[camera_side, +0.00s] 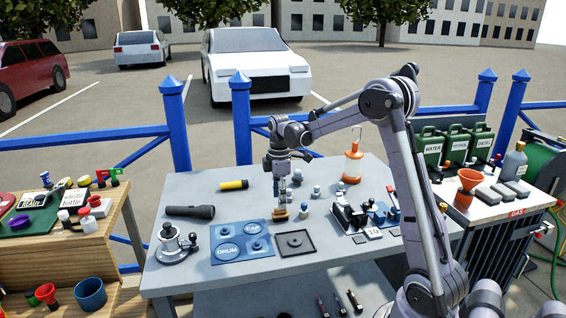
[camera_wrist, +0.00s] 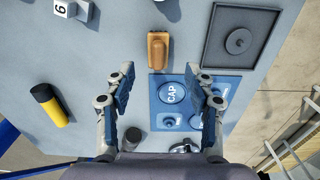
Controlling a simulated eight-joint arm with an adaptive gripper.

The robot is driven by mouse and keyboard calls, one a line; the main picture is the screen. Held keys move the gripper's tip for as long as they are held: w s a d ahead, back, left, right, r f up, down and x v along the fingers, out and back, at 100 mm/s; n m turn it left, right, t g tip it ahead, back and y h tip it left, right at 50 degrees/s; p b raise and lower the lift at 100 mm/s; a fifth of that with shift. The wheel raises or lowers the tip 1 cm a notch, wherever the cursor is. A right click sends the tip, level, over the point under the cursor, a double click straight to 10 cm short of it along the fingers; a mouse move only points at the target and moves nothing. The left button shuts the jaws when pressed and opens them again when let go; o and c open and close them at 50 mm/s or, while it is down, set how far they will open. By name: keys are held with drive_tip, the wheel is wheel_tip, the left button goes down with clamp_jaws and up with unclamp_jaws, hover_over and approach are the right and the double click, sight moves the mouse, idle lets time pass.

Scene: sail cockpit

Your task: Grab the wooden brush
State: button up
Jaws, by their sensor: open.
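The wooden brush (camera_wrist: 158,50) is a small tan-brown block lying on the grey table (camera_wrist: 110,48), in the upper middle of the wrist view. In the side view the brush (camera_side: 280,214) shows small, just under my gripper (camera_side: 281,190), beside the blue board. In the wrist view my gripper (camera_wrist: 160,90) has its two blue-padded fingers spread wide with nothing between them. The brush lies ahead of the fingertips, apart from them, roughly midway between the two fingers. Its underside is hidden.
The blue CAP and DRUM board (camera_side: 241,243) and a dark square tray (camera_side: 295,243) lie close to the brush. A black flashlight (camera_side: 190,211), a yellow-black cylinder (camera_side: 234,184), a winch (camera_side: 176,243) and an orange lantern (camera_side: 353,162) stand or lie around it.

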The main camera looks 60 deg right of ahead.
sight(280, 214)
drive_tip(key=shift+d+f, duration=0.2)
drive_tip(key=shift+f, duration=2.45)
drive_tip(key=shift+c, duration=0.3)
clamp_jaws()
